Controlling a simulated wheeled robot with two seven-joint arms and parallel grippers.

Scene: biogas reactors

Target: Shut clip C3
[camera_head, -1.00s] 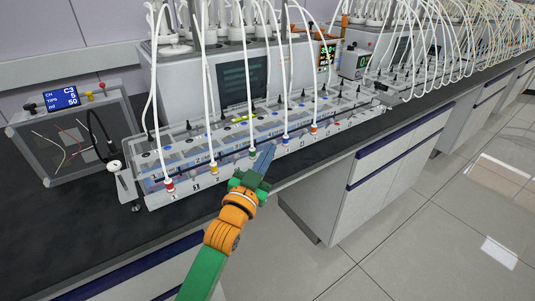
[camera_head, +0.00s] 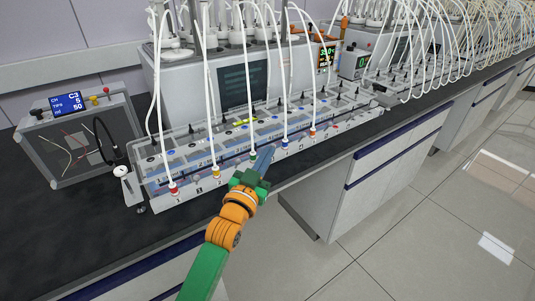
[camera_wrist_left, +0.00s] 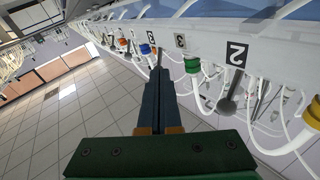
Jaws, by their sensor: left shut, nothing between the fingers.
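The clear clip rack (camera_head: 158,204) stands along the bench's front edge, with colored tube ends and number labels on its front. My left gripper (camera_head: 269,152) is shut and empty, its tips at the rack front just right of the green tube end (camera_head: 252,156). The left wrist view shows the closed fingertips (camera_wrist_left: 158,72) close to a small lever by the number 3 label (camera_wrist_left: 180,41), apparently clip C3; contact is unclear. A larger grey lever (camera_wrist_left: 228,104) hangs by the number 2 label (camera_wrist_left: 237,54). In the head view my gripper covers the clip. My right gripper is out of view.
White tubes arch above the rack, close to my gripper. Reactors (camera_head: 185,80) stand behind. The floor (camera_head: 400,240) in front is clear.

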